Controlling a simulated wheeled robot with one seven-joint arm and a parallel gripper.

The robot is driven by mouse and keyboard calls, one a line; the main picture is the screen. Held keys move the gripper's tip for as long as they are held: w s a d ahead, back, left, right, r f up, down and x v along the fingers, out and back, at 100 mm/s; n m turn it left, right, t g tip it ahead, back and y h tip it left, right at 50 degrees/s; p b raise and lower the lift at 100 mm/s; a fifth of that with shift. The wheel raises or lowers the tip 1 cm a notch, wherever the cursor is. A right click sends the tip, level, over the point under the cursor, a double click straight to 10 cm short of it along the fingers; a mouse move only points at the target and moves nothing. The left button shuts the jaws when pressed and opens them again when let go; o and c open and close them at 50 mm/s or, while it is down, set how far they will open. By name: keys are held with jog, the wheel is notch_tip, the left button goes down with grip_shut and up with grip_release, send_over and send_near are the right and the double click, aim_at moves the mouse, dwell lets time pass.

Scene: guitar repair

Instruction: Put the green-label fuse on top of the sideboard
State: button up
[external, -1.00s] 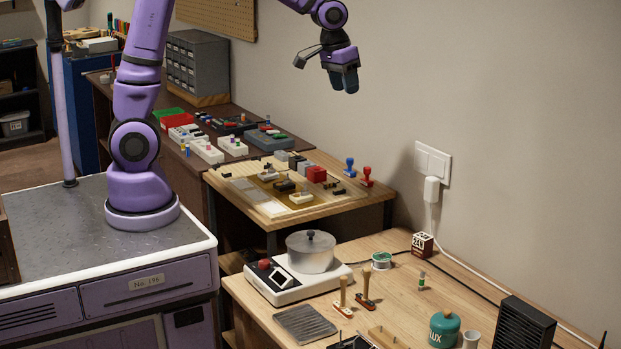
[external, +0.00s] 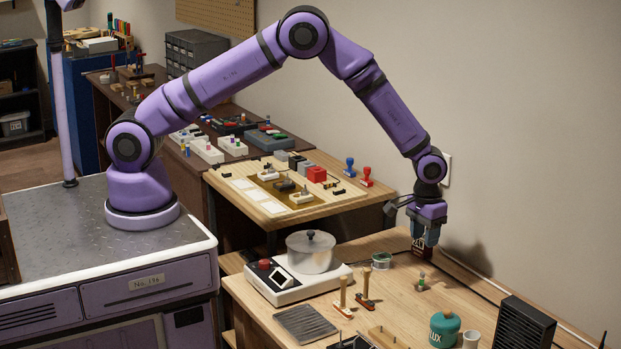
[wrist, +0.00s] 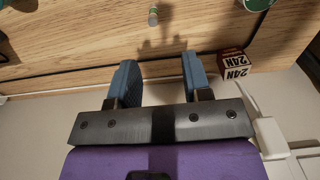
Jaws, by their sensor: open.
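The green-label fuse (external: 421,281) is a small upright cylinder with a green band on the front light-wood bench. It also shows at the top edge of the wrist view (wrist: 153,16). My gripper (external: 425,243) points down above the back of this bench, higher than the fuse and nearer the wall. In the wrist view its two blue fingers (wrist: 158,64) are apart with nothing between them, and the fuse lies beyond their tips. Which piece of furniture is the sideboard, I cannot tell for sure; a long dark-brown cabinet (external: 97,82) stands along the back wall.
A date cube (wrist: 236,66) sits close to my right finger in the wrist view. A solder spool (external: 381,261), hot plate with pot (external: 310,252), two wooden-handled stamps (external: 365,290), teal jar (external: 443,329) and black speaker-like box (external: 523,325) share the bench. A charger (wrist: 271,135) is on the wall.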

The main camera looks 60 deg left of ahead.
aim_at(423, 273)
jog(key=f, duration=0.1)
jog(key=d+f, duration=0.1)
jog(key=shift+s+f, duration=0.2)
jog(key=shift+f, duration=0.2)
notch_tip(423, 273, down, 10)
jog(key=shift+f, duration=0.1)
grip_shut()
